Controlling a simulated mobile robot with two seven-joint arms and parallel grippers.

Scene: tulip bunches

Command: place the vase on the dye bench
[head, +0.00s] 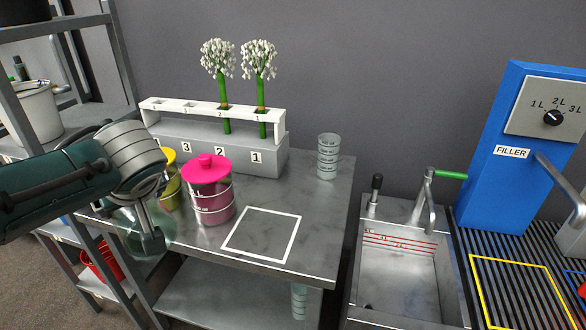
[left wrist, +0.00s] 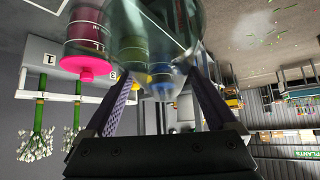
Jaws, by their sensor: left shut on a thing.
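My left gripper (head: 150,222) comes in from the left in the head view and is shut on a clear glass vase (head: 136,240). The vase hangs at the left front edge of the grey metal dye bench (head: 318,220); I cannot tell its height over the bench. In the left wrist view the vase (left wrist: 150,28) fills the top middle, between the two fingers of my gripper (left wrist: 165,88). A white square outline (head: 231,233) marks the bare front part of the bench. My right gripper is not in view.
A pink-lidded jar (head: 210,190) and a partly hidden yellow jar (head: 170,190) stand near the vase. Behind them is a numbered rack (head: 225,152) with two white-flowered stems. A clear beaker (head: 328,157) stands at the back right. A sink (head: 405,270) lies to the right.

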